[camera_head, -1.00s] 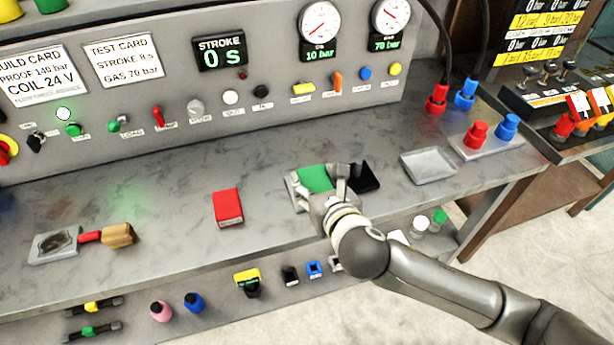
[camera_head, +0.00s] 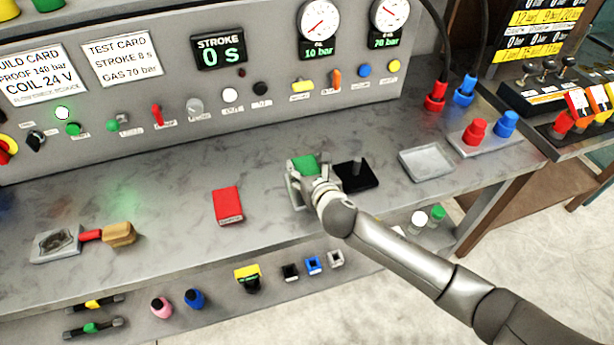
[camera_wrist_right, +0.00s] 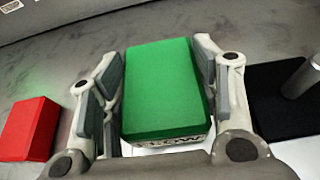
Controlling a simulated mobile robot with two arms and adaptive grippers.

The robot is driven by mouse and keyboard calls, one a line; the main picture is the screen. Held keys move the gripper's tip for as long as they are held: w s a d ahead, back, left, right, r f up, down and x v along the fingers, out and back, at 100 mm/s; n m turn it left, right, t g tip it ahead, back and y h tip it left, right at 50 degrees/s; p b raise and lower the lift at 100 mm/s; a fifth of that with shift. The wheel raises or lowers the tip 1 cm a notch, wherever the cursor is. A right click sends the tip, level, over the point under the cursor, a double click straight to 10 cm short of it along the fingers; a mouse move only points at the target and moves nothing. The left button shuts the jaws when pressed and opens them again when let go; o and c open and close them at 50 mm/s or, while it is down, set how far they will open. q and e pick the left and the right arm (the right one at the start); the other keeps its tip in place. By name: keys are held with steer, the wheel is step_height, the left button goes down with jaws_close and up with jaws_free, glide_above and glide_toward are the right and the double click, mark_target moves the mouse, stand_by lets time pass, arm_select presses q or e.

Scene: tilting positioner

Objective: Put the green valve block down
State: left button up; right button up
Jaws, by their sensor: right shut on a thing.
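The green valve block (camera_head: 305,164) is between the fingers of my right gripper (camera_head: 308,182), over the middle of the grey bench. In the right wrist view the green block (camera_wrist_right: 160,88) fills the space between the two finger pads, and its near face carries partly hidden lettering. My right gripper (camera_wrist_right: 162,95) is shut on it. I cannot tell whether the block's underside touches the bench. My left gripper is not in view.
A black plate with a post (camera_head: 355,175) stands just right of the block. A red box (camera_head: 228,205) lies to the left, and an empty grey tray (camera_head: 426,162) to the right. The control panel (camera_head: 200,80) rises behind.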

step_height(320, 180, down, 2)
steer(key=shift+f, duration=0.35)
steer(key=shift+f, duration=0.2)
steer(key=o, duration=1.6)
steer(key=shift+s+r, duration=0.1)
steer(key=v, duration=1.2)
